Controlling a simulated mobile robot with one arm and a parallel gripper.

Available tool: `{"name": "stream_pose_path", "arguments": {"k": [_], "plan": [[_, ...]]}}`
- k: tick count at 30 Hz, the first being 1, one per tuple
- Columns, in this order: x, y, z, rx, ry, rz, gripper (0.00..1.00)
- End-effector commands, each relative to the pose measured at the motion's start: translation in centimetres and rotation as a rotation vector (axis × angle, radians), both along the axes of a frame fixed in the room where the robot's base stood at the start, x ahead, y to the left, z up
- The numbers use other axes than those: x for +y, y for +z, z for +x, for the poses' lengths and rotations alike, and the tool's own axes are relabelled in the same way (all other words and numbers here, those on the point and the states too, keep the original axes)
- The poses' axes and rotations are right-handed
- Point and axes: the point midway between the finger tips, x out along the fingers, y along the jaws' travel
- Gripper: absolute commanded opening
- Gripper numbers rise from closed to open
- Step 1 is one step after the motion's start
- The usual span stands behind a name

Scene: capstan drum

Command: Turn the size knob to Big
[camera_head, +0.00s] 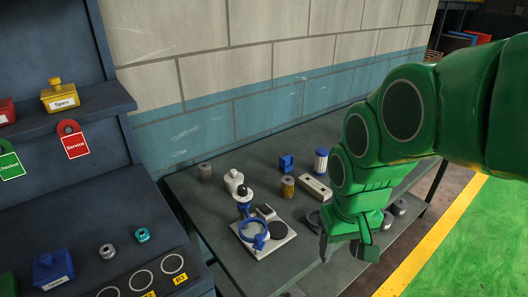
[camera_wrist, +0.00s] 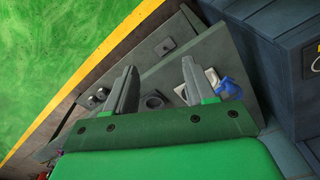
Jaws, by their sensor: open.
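No label reading Big or size is legible, so I cannot tell which part is the size knob. A white-based device with a blue ring (camera_head: 254,232) and a dark round pad stands on the grey workbench (camera_head: 205,215). Part of a blue and white device (camera_wrist: 229,86) shows beyond the right finger in the wrist view. My gripper (camera_head: 346,250) is above the bench's front right part, to the right of the device. In the wrist view my gripper (camera_wrist: 158,72) is open, with nothing between its fingers.
A grey ribbed cap (camera_head: 107,251) and a teal one (camera_head: 142,235) sit on the dark cabinet at left. A block wall (camera_head: 240,100) rises behind.

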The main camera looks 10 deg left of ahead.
Motion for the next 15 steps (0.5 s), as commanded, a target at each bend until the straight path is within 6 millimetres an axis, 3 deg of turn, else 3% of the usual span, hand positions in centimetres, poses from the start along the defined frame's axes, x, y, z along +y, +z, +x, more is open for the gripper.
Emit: {"name": "stream_pose_path", "arguments": {"k": [6,15], "plan": [[5.4,0.7,6.7,-0.094,0.133,0.040,0.55],[14.0,1.0,14.6,-0.216,0.274,0.112,0.55]]}}
